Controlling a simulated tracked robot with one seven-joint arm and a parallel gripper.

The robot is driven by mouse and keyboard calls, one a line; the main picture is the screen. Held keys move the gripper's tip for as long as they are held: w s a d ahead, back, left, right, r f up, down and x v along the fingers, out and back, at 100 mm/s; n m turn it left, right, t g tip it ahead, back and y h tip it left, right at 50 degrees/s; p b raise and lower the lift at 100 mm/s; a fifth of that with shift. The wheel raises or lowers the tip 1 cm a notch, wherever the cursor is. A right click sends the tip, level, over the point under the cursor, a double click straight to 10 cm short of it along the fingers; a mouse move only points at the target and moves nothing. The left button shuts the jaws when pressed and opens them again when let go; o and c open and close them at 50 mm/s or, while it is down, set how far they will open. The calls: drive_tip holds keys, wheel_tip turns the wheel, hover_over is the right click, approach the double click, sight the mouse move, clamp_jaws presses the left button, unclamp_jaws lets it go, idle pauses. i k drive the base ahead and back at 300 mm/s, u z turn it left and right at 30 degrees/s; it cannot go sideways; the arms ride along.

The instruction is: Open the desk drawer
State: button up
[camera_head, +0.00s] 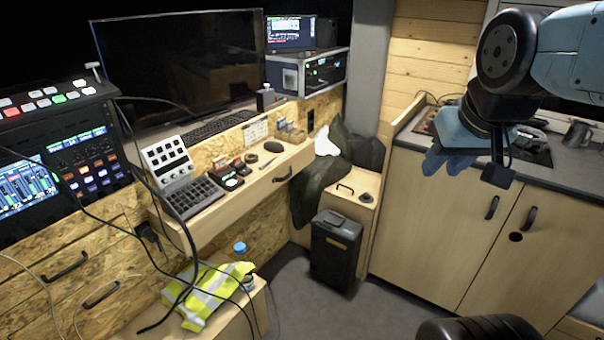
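The wooden desk (262,168) runs along the left wall below a large monitor. A drawer front (250,195) lies under its right part, with a dark curved handle (283,175). The drawer looks closed. My gripper (440,165) hangs at the upper right, in front of the kitchen counter, well to the right of the handle and apart from it. Its blue fingers are seen at an angle, so their opening is unclear. I see nothing held in it.
A keypad console (180,178) and small items lie on the desk. Loose cables hang past its left part. Below are a yellow vest (205,292) on a wooden box and a black bin (335,250). Grey floor (305,305) is free in the middle.

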sight(210, 224)
drive_tip(key=u, duration=0.2)
drive_tip(key=i, duration=0.85)
drive_tip(key=z, duration=0.1)
